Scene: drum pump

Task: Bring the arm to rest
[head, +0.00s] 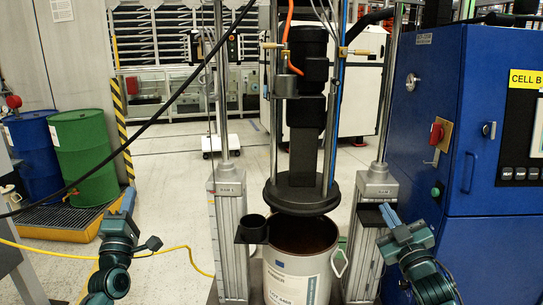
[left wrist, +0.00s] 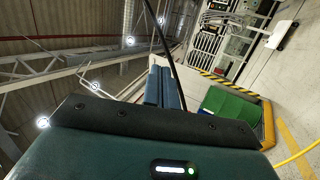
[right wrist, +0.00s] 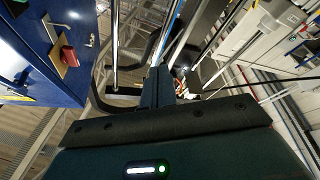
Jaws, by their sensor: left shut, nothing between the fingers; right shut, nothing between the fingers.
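My left gripper (head: 129,198) is raised at the left of the head view, apart from everything around it. Its fingers (left wrist: 165,88) are together and empty in the left wrist view. My right gripper (head: 386,211) is at the right, near the press's right column and the blue cabinet, pointing up and to the left. Its fingers (right wrist: 158,86) are together and empty in the right wrist view. The white drum (head: 298,272) stands open between the two columns. The round black follower plate (head: 302,194) hangs just above its mouth.
A blue control cabinet (head: 497,235) with a red switch (head: 437,134) stands close at the right. A green drum (head: 84,155) and a blue drum (head: 33,158) stand on a yellow-edged pallet (head: 62,235) at the left. A yellow cable (head: 175,250) crosses the floor. A black hose hangs across the left.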

